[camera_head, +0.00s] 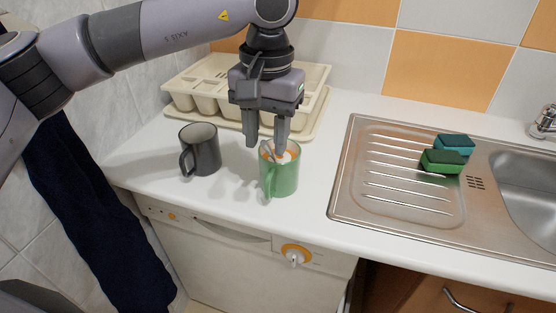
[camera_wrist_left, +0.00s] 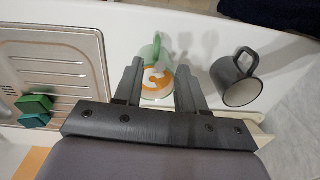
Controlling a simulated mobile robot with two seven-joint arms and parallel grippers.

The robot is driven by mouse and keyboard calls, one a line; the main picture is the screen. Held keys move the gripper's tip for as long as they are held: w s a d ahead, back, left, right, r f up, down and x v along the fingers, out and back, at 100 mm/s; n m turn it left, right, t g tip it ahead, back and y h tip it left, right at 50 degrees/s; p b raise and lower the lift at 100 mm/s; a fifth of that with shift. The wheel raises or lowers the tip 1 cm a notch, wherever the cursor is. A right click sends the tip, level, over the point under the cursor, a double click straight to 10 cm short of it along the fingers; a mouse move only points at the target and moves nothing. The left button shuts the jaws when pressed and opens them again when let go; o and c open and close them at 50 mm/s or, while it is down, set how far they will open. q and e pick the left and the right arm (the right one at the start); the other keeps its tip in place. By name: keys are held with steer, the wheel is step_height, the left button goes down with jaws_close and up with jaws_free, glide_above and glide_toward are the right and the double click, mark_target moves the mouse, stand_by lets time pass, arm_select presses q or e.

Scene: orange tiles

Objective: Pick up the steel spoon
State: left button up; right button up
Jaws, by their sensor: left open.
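The green mug (camera_head: 281,180) stands upright on the white counter; it also shows in the wrist view (camera_wrist_left: 157,92), with orange and white inside. A thin grey piece (camera_head: 268,151), which looks like the steel spoon, shows at the mug's rim; most of it is hidden. I cannot make the spoon out clearly in the wrist view. My left gripper (camera_head: 266,147) points down over the mug's opening, its two fingers apart. The fingers (camera_wrist_left: 158,70) also show spread on either side of the mug in the wrist view. My right gripper is not in view.
A dark grey mug (camera_head: 205,153) stands to the left of the green mug. A cream cutlery tray (camera_head: 310,85) is behind, near the wall. The steel sink (camera_head: 385,215) with two sponges (camera_head: 442,161) is on the right. The counter (camera_head: 235,205) is clear in front.

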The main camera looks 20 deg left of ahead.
mark_target(268, 174)
arm_select(q)
step_height(268, 174, down, 5)
steer(key=shift+p, duration=0.35)
jaws_close()
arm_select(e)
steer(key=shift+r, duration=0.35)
arm_select(q)
steer(key=shift+r, duration=0.1)
